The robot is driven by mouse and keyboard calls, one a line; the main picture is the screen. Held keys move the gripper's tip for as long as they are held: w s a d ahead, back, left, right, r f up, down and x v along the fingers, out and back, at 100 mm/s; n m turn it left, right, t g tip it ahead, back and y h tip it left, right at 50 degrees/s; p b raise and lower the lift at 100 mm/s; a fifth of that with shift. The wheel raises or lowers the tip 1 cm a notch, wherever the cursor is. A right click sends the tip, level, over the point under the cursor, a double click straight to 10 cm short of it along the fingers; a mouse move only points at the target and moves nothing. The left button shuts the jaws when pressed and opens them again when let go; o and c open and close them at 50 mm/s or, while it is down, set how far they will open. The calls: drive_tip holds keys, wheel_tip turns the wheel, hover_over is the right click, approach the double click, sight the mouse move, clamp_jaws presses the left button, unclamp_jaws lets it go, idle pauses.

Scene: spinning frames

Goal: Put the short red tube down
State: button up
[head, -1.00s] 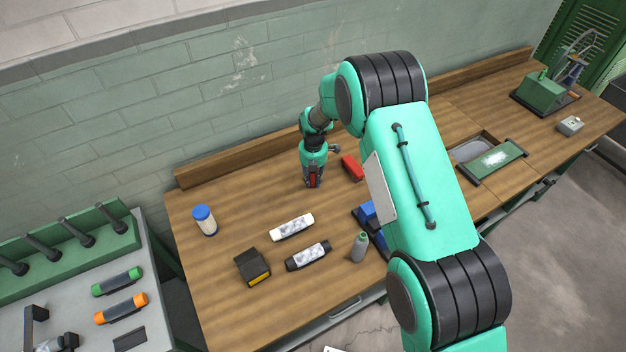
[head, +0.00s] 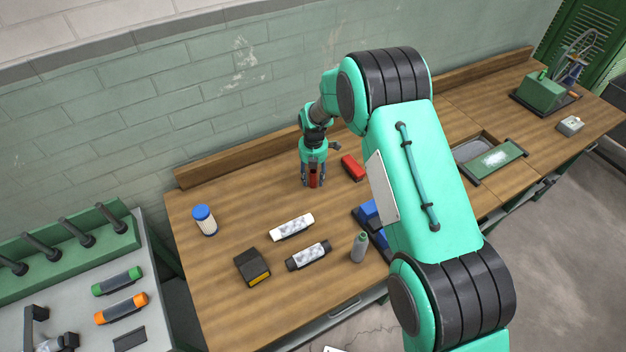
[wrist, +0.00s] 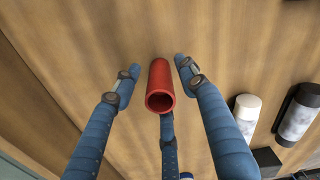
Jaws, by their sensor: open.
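The short red tube (wrist: 160,82) stands between the spread fingers of my gripper (wrist: 158,80) in the wrist view, with its open end facing the camera. The fingers are apart from it on the sides that I can see. In the head view the red tube (head: 314,178) shows between the fingers of my gripper (head: 313,182), low over the wooden workbench (head: 250,200). Its lower end appears to be on the bench top. My gripper is open and points down.
A red block (head: 352,168) lies just right of the gripper. Bench left of the gripper is clear.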

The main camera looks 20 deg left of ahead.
wheel_tip(320, 180, up, 10)
drive_tip(key=shift+r, duration=0.25)
idle(0.8)
drive_tip(key=shift+d, duration=0.1)
